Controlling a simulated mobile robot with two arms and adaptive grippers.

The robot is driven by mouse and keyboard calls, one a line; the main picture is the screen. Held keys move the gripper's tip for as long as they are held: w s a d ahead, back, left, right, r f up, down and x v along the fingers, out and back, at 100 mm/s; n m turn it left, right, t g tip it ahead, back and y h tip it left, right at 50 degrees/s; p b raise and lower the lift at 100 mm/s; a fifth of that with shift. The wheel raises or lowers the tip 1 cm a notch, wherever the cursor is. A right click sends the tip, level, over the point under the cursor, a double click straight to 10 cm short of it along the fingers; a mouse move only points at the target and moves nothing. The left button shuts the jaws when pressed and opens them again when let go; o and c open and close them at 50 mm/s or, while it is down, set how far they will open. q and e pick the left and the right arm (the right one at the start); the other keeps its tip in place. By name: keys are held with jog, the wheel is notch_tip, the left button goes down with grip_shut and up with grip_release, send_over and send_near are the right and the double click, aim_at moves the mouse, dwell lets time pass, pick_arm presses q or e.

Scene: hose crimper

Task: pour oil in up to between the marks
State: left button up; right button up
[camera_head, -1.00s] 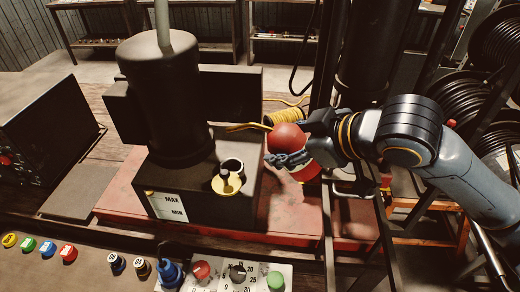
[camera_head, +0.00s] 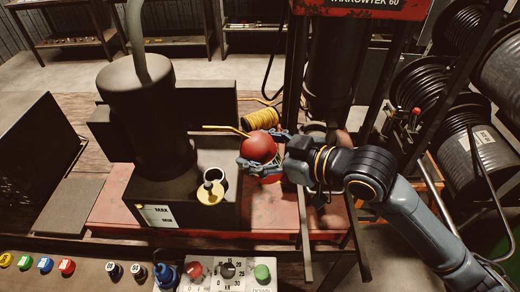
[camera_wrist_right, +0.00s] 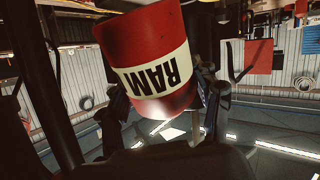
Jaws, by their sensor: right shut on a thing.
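My right gripper (camera_head: 262,152) is shut on a red oil can (camera_head: 258,147) with a thin yellow spout (camera_head: 226,129) pointing left. The can's cream band with dark lettering "RAM" shows in the right wrist view (camera_wrist_right: 155,68). The can is right of the dark tank (camera_head: 180,207), and its spout is above and apart from the tank's round filler opening (camera_head: 214,177). A yellow cap (camera_head: 209,192) sits beside the opening. The white level plate (camera_head: 158,216) with MAX and MIN is on the tank's front; the oil level cannot be made out. My left gripper is not in view.
A dark motor (camera_head: 152,118) stands on the tank, left of the opening. A yellow spool (camera_head: 259,119) and the dark press column (camera_head: 333,65) are behind the can. A control panel (camera_head: 225,275) runs along the front. Hose reels (camera_head: 440,95) stand at the right.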

jog(key=shift+w+a+r+m+t+y+b, duration=0.15)
jog(key=shift+a+m+t+y+b, duration=0.35)
jog(key=shift+b, duration=1.15)
jog(key=shift+s+a+r+t+y+b, duration=0.1)
jog(key=shift+a+y+b, duration=0.2)
jog(key=shift+y+b, duration=0.85)
jog(key=b, duration=0.2)
jog(key=shift+w+a+r+t+b, duration=0.1)
jog(key=shift+a+r+t+b, duration=0.2)
jog(key=shift+b, duration=0.1)
jog(key=shift+r+b, duration=0.15)
jog(key=shift+b, duration=0.15)
jog(key=shift+r, duration=0.1)
jog(key=shift+m, duration=0.3)
